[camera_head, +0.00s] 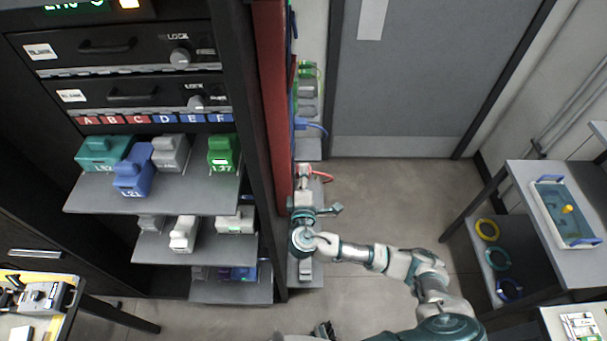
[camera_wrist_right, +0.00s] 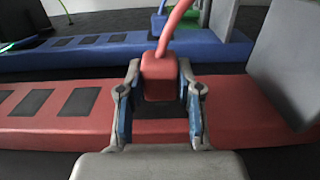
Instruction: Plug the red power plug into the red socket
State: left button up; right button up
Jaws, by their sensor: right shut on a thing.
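My right gripper (camera_wrist_right: 160,86) is shut on the red power plug (camera_wrist_right: 161,78), with one finger on each side of it. A red cable (camera_wrist_right: 176,25) rises from the plug's top. The plug is in front of or over the red strip (camera_wrist_right: 50,115), which has several dark square sockets (camera_wrist_right: 78,101) to the left. I cannot tell whether the plug touches the strip or sits in a socket. In the head view my right gripper (camera_head: 304,190) is beside the rack's red post, with the red cable (camera_head: 322,175) just beyond it. My left gripper is not in view.
A blue strip (camera_wrist_right: 100,55) with a blue plug lies behind the red one. A grey block (camera_wrist_right: 288,62) stands at the right. The rack's dark post (camera_head: 245,130) and shelves of coloured modules are left of my arm. The floor (camera_head: 390,195) to the right is clear.

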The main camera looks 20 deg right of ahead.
jog(key=shift+d, duration=0.1)
jog(key=shift+w+a, duration=0.2)
jog(key=shift+a, duration=0.4)
jog(key=o, duration=1.1)
jog(key=shift+o, duration=0.2)
jog(key=shift+s, duration=0.1)
jog(key=v, duration=1.1)
jog(key=shift+s+a, duration=0.2)
jog(key=shift+s, duration=0.15)
